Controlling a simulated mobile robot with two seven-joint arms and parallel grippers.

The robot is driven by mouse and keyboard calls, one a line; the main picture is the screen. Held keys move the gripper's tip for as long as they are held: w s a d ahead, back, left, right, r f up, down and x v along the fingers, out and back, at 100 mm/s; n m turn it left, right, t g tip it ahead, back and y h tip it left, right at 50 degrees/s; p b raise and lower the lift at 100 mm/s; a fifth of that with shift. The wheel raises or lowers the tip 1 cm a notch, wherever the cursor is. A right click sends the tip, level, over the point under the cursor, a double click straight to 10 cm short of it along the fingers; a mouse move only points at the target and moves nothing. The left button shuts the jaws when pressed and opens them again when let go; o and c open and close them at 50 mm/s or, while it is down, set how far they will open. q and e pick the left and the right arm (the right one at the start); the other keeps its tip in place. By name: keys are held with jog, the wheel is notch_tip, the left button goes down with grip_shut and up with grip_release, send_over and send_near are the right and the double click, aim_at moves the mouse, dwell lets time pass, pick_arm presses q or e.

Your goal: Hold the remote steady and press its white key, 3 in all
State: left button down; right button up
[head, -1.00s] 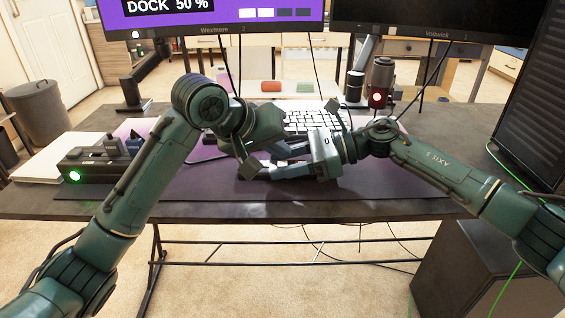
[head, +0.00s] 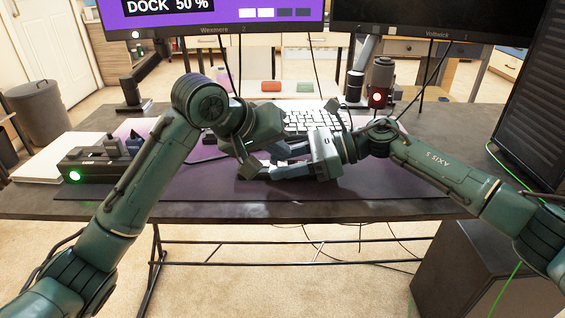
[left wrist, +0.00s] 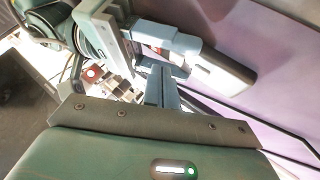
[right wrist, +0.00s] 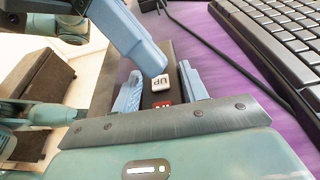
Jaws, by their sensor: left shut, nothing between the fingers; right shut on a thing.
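The remote (right wrist: 178,60) is a dark bar with a white key (right wrist: 160,84) marked UP and a red key (right wrist: 163,104) nearer my palm. My right gripper (right wrist: 160,92) is shut on it, one finger along each side; the remote also shows in the left wrist view (left wrist: 222,73). My left gripper (right wrist: 152,68) is shut and empty, its tips coming down right at the white key. Whether they touch or press it, I cannot tell. In the head view the hands meet over the mat, and the remote is hard to make out.
A white keyboard (head: 305,120) lies just behind the hands on the purple mat (head: 390,185). A dock box with a green light (head: 75,177) stands at left. The left monitor (head: 205,12) reads DOCK 50 %. A device with a red light (head: 378,97) stands behind my right arm.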

aim_at(278, 166)
dwell(0.6)
pick_arm(q)
jog(key=shift+f, duration=0.45)
jog(key=shift+f, duration=0.4)
dwell(0.6)
jog(key=shift+r, duration=0.85)
jog(key=shift+r, duration=2.5)
dwell(0.5)
